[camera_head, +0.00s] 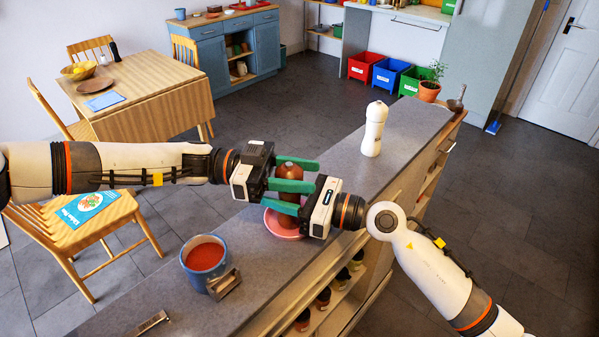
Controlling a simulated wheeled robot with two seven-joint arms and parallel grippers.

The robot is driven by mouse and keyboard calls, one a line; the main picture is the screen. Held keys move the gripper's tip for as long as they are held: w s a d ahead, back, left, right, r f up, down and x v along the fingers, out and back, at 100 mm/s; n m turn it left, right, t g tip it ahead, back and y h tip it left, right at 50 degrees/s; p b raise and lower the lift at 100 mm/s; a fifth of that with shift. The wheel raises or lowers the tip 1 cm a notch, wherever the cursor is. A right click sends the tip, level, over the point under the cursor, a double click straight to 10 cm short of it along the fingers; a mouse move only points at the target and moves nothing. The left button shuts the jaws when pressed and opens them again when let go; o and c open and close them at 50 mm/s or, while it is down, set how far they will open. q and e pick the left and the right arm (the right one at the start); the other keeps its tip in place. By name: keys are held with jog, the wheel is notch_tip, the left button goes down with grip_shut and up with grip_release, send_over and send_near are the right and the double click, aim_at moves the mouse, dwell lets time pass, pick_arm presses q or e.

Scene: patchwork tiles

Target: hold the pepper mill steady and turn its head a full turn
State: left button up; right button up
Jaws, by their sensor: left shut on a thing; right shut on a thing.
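The dark brown pepper mill (290,171) stands upright between my two grippers, over the grey counter. My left gripper (312,175), its arm coming from the left, is shut around the mill's upper part with its green fingers on either side. My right gripper (274,201), coming from the right, is shut on the mill lower down. The fingers and gripper bodies hide much of the mill's middle. Its lower part shows just below the fingers, in front of or over a pink dish (283,226); I cannot tell whether they touch.
A white mill-shaped thing (373,135) stands further back on the counter (330,150). A blue pot with red contents (205,262) and a metal holder (225,284) stand at the front left. A potted plant (429,90) is at the far end. Jars sit on shelves below.

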aim_at(296, 175)
pick_arm(q)
jog(key=m+g+y, duration=0.1)
jog(key=g, duration=0.1)
jog(key=m+g+y, duration=0.1)
jog(key=m+g, duration=0.2)
jog(key=g, duration=0.1)
jog(key=shift+s+a+m+g+y, duration=0.1)
jog(key=shift+s+m+g+y, duration=0.2)
jog(key=shift+y, duration=0.1)
jog(key=shift+s+a+m+g+y, duration=0.1)
jog(key=shift+m+g+y, duration=0.75)
jog(key=shift+g+y, duration=0.1)
jog(key=shift+s+a+m+g+y, duration=0.1)
jog(key=shift+m+g+y, duration=0.75)
jog(key=shift+g+y, duration=0.1)
jog(key=o, duration=1)
notch_tip(296, 175, up, 10)
